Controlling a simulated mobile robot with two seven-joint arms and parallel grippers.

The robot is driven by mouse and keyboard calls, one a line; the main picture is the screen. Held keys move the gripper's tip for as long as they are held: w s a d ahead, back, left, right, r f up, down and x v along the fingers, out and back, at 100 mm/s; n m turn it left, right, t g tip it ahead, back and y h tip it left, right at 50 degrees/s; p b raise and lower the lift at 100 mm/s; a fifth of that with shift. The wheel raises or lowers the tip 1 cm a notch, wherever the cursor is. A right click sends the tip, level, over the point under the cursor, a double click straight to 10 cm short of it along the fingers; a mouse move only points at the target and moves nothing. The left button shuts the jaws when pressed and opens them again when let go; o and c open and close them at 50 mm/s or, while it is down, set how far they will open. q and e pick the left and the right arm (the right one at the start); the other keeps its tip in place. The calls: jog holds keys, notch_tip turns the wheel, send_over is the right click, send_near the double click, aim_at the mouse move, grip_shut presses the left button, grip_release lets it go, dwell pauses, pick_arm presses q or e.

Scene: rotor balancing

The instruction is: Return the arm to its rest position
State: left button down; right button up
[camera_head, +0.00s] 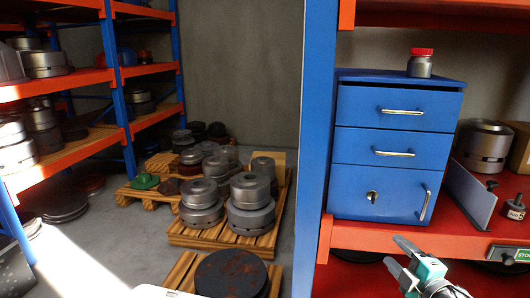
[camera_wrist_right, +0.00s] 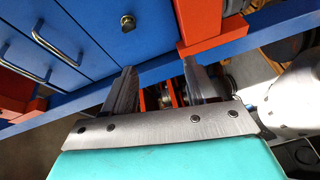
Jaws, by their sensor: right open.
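My right gripper (camera_head: 397,252) is at the lower right of the head view, in front of the red-orange shelf edge and below the blue drawer cabinet (camera_head: 385,150). Its two grey fingers are apart, with nothing between them. In the right wrist view the open fingers (camera_wrist_right: 160,76) point towards the cabinet (camera_wrist_right: 85,25) and the blue and orange rack frame. I cannot tell the exact gap between the fingers and the shelf. The left gripper is not in view.
A red-lidded jar (camera_head: 420,65) stands on the cabinet. A grey plate (camera_head: 468,195) and a metal rotor (camera_head: 484,146) are on the shelf to its right. A blue post (camera_head: 316,150) rises left of the cabinet. Pallets with rotors (camera_head: 250,205) cover the floor further left.

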jog(key=s+a+f+m+g, duration=0.3)
jog(key=s+a+f+m, duration=0.4)
jog(key=s, duration=0.5)
jog(key=s+a+f+m+g, duration=0.3)
jog(key=s+a+f+m, duration=0.4)
jog(key=s, duration=0.5)
notch_tip(320, 180, down, 2)
jog(key=a, duration=0.2)
jog(key=shift+s+a+f+m, duration=0.15)
jog(key=shift+a+f+m, duration=0.1)
jog(key=shift+a+m, duration=0.15)
